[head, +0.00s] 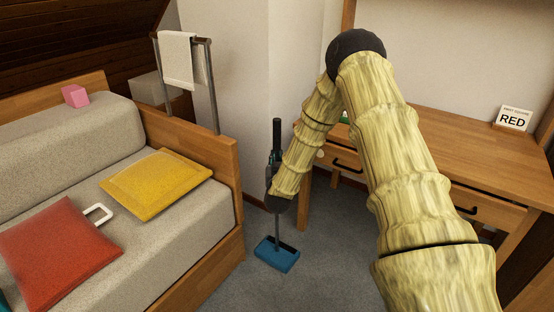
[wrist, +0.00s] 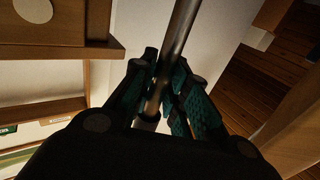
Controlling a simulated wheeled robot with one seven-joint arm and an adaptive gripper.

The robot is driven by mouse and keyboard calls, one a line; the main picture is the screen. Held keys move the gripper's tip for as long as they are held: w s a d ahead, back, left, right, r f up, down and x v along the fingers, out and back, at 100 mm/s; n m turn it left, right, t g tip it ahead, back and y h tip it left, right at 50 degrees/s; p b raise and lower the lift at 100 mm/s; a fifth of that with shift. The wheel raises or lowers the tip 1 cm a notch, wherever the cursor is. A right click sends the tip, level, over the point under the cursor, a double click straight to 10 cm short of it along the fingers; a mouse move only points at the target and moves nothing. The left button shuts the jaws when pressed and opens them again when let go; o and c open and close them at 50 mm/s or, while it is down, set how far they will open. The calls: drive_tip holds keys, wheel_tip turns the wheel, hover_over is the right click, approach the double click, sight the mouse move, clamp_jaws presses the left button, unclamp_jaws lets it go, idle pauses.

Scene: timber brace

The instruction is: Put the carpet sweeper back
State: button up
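The carpet sweeper has a blue head (head: 277,254) at floor level between the bed and the desk, with a thin metal pole and a dark grip at the top. It stands about upright; I cannot tell whether its head touches the floor. My gripper (head: 273,168) is at the pole, partly hidden by my own arm in the head view. In the wrist view, the teal-padded fingers of my gripper (wrist: 166,72) lie close on both sides of the metal pole (wrist: 181,28) and appear shut on it.
A bed-like sofa (head: 190,215) with yellow (head: 157,183) and red (head: 60,250) cushions stands left. A towel (head: 177,60) hangs on a rail behind it. A wooden desk (head: 450,145) with a card reading RED (head: 513,119) stands right. Grey carpet (head: 325,265) is open between them.

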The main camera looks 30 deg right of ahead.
drive_tip(key=o, duration=0.4)
drive_tip(key=shift+r, duration=0.15)
drive_tip(key=shift+s+f, duration=0.1)
drive_tip(key=shift+f, duration=0.1)
drive_tip(key=v, duration=1.2)
